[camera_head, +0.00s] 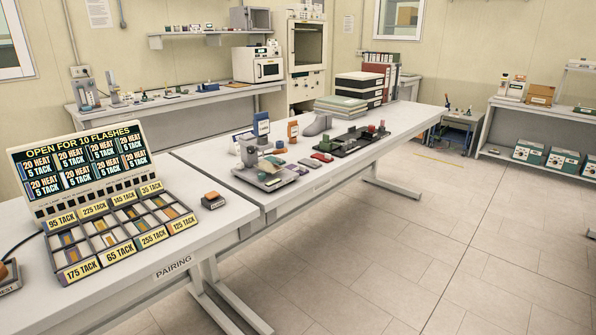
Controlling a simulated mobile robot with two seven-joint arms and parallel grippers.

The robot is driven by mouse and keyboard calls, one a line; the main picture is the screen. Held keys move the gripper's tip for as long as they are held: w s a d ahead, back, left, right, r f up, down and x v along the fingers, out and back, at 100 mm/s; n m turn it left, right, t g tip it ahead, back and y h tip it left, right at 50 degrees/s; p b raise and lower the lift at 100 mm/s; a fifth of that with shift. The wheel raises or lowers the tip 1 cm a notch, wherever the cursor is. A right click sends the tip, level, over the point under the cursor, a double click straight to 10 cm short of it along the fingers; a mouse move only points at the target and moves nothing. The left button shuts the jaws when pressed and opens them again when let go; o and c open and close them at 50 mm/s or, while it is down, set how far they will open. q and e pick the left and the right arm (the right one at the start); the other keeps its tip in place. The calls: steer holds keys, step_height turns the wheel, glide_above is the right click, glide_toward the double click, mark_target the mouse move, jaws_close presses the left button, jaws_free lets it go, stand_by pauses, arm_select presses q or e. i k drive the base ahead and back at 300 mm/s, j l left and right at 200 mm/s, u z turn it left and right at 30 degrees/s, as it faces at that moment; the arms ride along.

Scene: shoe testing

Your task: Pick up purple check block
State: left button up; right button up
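No gripper and no part of my arms shows in the head view. Several small blocks and parts lie on the long white table (345,185), around a small grey test stand (262,172). A small purplish piece (299,169) lies just right of the stand, but it is too small to tell whether it is the purple check block. A small dark block with an orange-brown top (213,200) sits alone on the nearer table, right of the tack tray.
A sign panel (80,165) and a compartment tray with tack labels (120,235) fill the near left table. A grey shoe form (318,124), a dark tray (350,140) and stacked binders (358,88) stand farther along. The floor at right (450,255) is clear.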

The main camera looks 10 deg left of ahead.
mark_target(300, 169)
steer(key=u, duration=0.4)
steer(key=i+l+u, duration=0.1)
steer(key=u, duration=0.25)
steer(key=i+l+u, duration=0.15)
steer(key=u, duration=0.2)
steer(key=i+l+u, duration=0.15)
steer(key=u, duration=0.15)
steer(key=i+l+u, duration=0.2)
steer(key=l, duration=0.2)
steer(key=i+l+u, duration=0.2)
steer(key=l, duration=0.25)
steer(key=i, duration=0.1)
